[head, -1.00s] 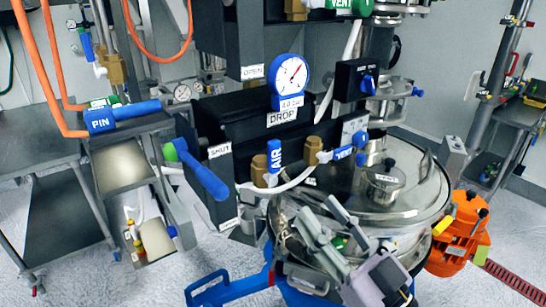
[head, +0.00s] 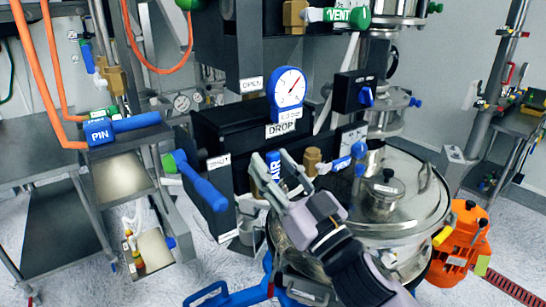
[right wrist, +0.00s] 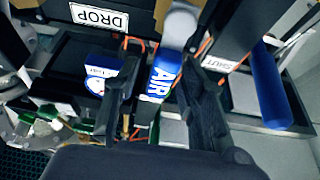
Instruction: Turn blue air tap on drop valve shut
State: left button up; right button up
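The blue AIR tap handle (head: 273,162) stands upright on the DROP valve (head: 281,130) panel, below the round blue gauge. My right gripper (head: 275,167) has come up from below, with one finger on each side of the handle. In the right wrist view the AIR handle (right wrist: 165,72) lies between the two dark fingers (right wrist: 158,92). A gap shows on both sides, so the fingers look open and not pressed on it. The brass body under the handle is mostly hidden by my gripper. My left gripper is not in view.
A long blue lever (head: 202,187) by the SHUT label (head: 219,161) is on the left. The steel vessel lid (head: 415,205) is below right, beside an orange unit (head: 460,240).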

jog(key=shift+w+a+r, duration=0.1)
jog(key=shift+w+a, duration=0.1)
jog(key=shift+w, duration=0.05)
jog(key=shift+c, duration=0.3)
grip_shut()
dwell(0.5)
